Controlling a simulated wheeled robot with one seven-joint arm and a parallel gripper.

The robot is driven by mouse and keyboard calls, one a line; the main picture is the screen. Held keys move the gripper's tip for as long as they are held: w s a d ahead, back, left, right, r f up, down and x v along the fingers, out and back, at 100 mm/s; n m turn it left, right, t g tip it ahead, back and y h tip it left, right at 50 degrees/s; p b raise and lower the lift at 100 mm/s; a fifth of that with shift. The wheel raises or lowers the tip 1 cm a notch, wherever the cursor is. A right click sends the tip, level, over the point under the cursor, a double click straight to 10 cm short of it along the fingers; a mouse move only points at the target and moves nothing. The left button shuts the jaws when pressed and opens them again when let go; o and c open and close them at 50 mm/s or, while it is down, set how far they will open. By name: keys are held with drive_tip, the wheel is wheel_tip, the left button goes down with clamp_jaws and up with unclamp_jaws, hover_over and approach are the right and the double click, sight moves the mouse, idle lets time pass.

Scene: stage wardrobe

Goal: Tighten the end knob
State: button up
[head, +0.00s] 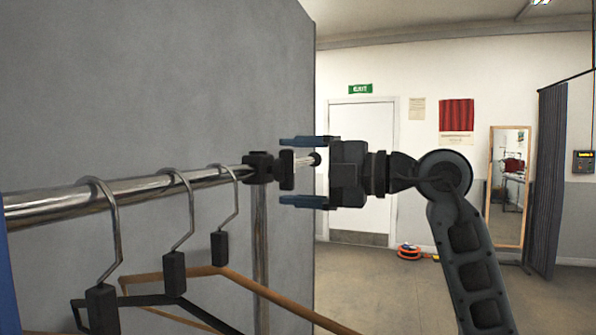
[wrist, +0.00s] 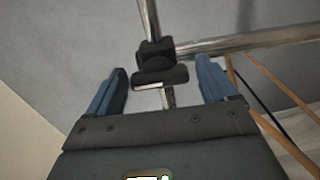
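The end knob (head: 287,169) is a black, flat-ended piece on the dark clamp fitting (head: 258,168) at the end of the chrome rail (head: 130,193). My gripper (head: 283,171) is open, with one blue finger above and one below the knob, clear gaps on both sides. In the wrist view, the knob (wrist: 160,77) lies between the spread fingers and touches neither. The clamp fitting (wrist: 154,52) is just behind it. My gripper also shows there (wrist: 161,65).
Several hangers hang from the rail, one with a wooden bar (head: 180,274), left of the clamp. A chrome upright (head: 261,250) drops below the clamp. A grey partition (head: 150,90) stands close behind. Open floor (head: 370,280) lies to the right.

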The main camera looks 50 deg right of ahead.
drive_tip(key=shift+o, duration=0.8)
drive_tip(key=b+v, duration=0.1)
drive_tip(key=v, duration=0.7)
drive_tip(key=shift+b, duration=0.4)
